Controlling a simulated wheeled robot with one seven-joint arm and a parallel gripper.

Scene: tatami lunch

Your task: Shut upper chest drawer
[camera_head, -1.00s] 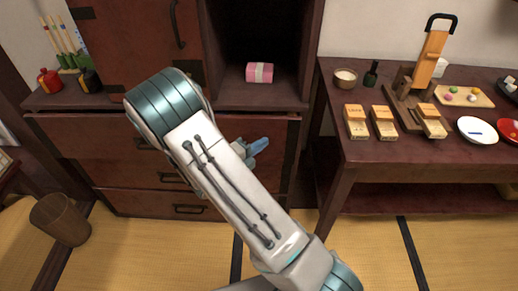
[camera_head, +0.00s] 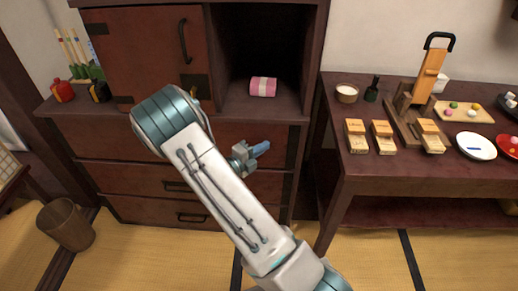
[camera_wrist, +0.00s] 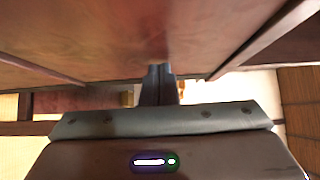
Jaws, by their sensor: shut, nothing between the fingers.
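The dark red-brown chest stands ahead in the head view. Its upper drawer (camera_head: 85,137) is the top one of the stacked drawers, under the chest's ledge. My arm covers much of its front and its handle, and I cannot tell how far it stands out. My gripper (camera_head: 260,149) is shut and empty, in front of the right part of the upper drawer. In the wrist view my closed fingers (camera_wrist: 158,72) point at a reddish-brown wooden surface, close to its edge; contact is unclear.
A low table (camera_head: 400,168) with several wooden blocks, plates and a small bowl stands at the right. A brown basket (camera_head: 66,225) is on the tatami floor at the left.

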